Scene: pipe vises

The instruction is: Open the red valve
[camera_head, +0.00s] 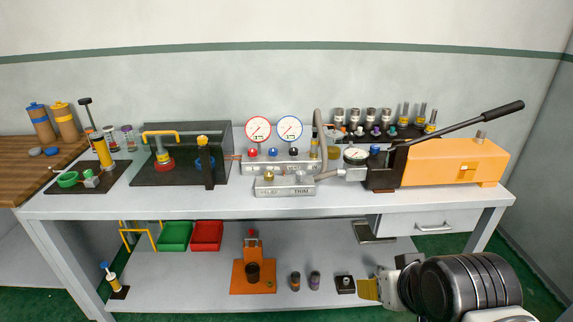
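A small red knob (252,153) sits on a grey manifold block (283,166) on the workbench, below the red-rimmed gauge (258,129). It looks like the red valve, but is too small to tell how far it is turned. A blue knob (273,152) and a black knob (293,151) stand to its right, with a blue-rimmed gauge (290,127) above. My gripper (369,289) is at the lower right, well below and right of the red knob and apart from it. Its yellowish tip points left; finger spacing is not clear.
An orange hand pump (453,162) with a long black lever fills the bench's right. A dark box with a yellow handle (161,134) stands left of the manifold. A grey hose (321,140) rises right of the gauges. The lower shelf holds green and red bins (206,236).

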